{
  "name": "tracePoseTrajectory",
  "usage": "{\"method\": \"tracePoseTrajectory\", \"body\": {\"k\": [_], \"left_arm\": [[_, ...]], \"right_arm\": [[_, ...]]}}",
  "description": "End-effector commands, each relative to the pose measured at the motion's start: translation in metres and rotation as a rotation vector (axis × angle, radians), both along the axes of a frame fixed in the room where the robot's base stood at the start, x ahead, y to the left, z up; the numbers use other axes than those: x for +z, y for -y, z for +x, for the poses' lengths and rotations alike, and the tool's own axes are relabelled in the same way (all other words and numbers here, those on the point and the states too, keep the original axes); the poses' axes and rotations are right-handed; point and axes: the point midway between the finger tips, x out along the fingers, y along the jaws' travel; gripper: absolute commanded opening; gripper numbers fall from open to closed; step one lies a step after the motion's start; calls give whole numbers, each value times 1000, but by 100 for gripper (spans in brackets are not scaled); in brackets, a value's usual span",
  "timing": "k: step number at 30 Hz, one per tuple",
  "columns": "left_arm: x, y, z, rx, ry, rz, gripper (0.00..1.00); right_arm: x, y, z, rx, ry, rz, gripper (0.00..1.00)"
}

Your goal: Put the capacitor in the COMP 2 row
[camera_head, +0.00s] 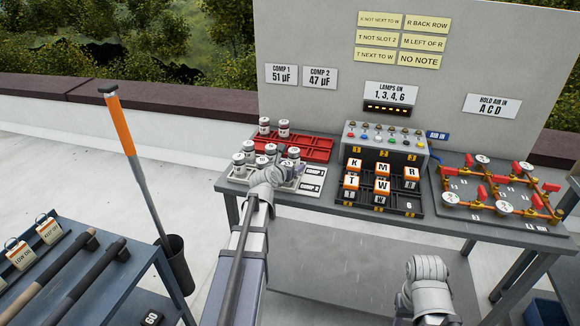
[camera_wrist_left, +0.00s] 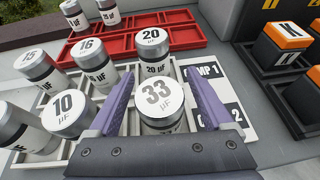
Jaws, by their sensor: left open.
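My left gripper (camera_wrist_left: 150,110) is open, with one purple finger on each side of a capacitor marked 33 µF (camera_wrist_left: 158,93). Whether the fingers touch it I cannot tell. In the head view the left gripper (camera_head: 272,172) is over the white tray (camera_head: 310,187) and hides part of it. The capacitors marked 10 (camera_wrist_left: 68,108), 15 (camera_wrist_left: 38,68), 16 (camera_wrist_left: 92,55) and 20 (camera_wrist_left: 153,47) stand upright around it. A COMP 1 label (camera_wrist_left: 203,70) and a partly hidden COMP 2 label (camera_wrist_left: 236,114) lie at the tray's right.
A red tray (camera_head: 310,150) behind holds two capacitors at its left. Wall signs read COMP 1 51 µF (camera_head: 281,74) and COMP 2 47 µF (camera_head: 320,78). A rack of lettered orange-topped blocks (camera_head: 382,185) stands right. A pipe board (camera_head: 500,190) fills the table's right end.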

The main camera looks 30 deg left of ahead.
Motion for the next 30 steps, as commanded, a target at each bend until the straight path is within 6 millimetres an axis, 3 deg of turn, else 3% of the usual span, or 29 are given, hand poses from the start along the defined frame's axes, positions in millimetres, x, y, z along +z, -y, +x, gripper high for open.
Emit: {"method": "tracePoseTrajectory", "body": {"k": [8,21,30], "left_arm": [[6,0,-1,0,0,0,84],[39,14,-82,1,-1,0,84],[49,17,-108,1,0,0,84]], "right_arm": [[6,0,0,0,0,0,50],[39,0,0,0,0,0,50],[49,0,0,-1,0,0,50]]}}
